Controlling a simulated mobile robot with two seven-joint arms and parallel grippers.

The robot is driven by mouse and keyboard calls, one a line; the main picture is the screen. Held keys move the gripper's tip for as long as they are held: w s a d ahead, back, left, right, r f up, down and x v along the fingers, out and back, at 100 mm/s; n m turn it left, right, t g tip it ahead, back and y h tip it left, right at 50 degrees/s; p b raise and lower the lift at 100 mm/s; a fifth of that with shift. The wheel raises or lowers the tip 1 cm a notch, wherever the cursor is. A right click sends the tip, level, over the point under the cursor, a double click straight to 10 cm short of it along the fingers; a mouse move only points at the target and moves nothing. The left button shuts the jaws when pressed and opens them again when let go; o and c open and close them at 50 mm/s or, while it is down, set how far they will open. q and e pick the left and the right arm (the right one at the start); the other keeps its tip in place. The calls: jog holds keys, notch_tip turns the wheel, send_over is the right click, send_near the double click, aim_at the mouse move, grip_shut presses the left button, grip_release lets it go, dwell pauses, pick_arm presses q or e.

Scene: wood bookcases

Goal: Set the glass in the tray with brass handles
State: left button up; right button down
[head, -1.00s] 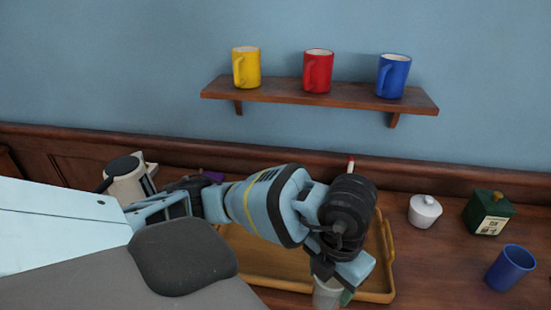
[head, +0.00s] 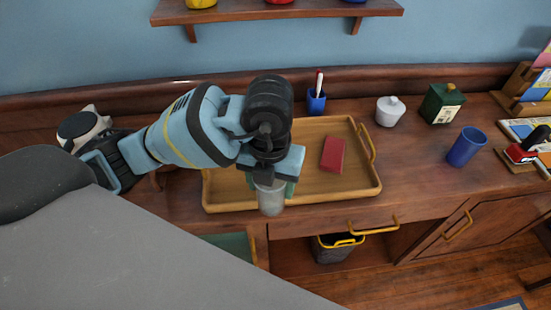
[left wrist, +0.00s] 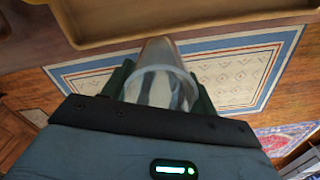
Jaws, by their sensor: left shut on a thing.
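My left gripper (head: 272,184) is shut on a clear glass (head: 271,201), held mouth or base down-facing; which end I cannot tell. In the left wrist view the glass (left wrist: 160,80) sits between the dark green fingers (left wrist: 161,92). The wooden tray with brass handles (head: 345,193) lies on the counter behind the gripper. Its right handle (head: 367,143) shows; my arm covers its left part. The glass overlaps the tray's front rim in the head view. In the left wrist view the tray's edge (left wrist: 130,38) lies beyond the glass, with floor below it. My right gripper is not seen.
A red book (head: 332,154) lies in the tray, right of the gripper. A blue pen cup (head: 316,102), white lidded jar (head: 389,111), green box (head: 441,104) and blue cup (head: 466,147) stand behind and right. A bin (head: 337,250) sits below the counter.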

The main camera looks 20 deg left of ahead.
pick_arm(q)
jog(key=shift+w, duration=0.1)
jog(key=w+a+f, duration=0.1)
jog(key=w+a, duration=0.1)
jog(key=a, duration=0.2)
jog(key=w+a+f, duration=0.1)
jog(key=w+a, duration=0.2)
jog(key=a, duration=0.2)
jog(key=w+a+f, duration=0.2)
jog(key=w+a, duration=0.1)
jog(key=a, duration=0.1)
jog(key=shift+w+a, duration=0.15)
jog(key=shift+a, duration=0.1)
jog(key=shift+f, duration=0.5)
jog(key=shift+f, duration=0.2)
jog(key=o, duration=1.1)
jog(key=shift+r, duration=0.1)
notch_tip(320, 180, up, 12)
jog(key=shift+p, duration=0.45)
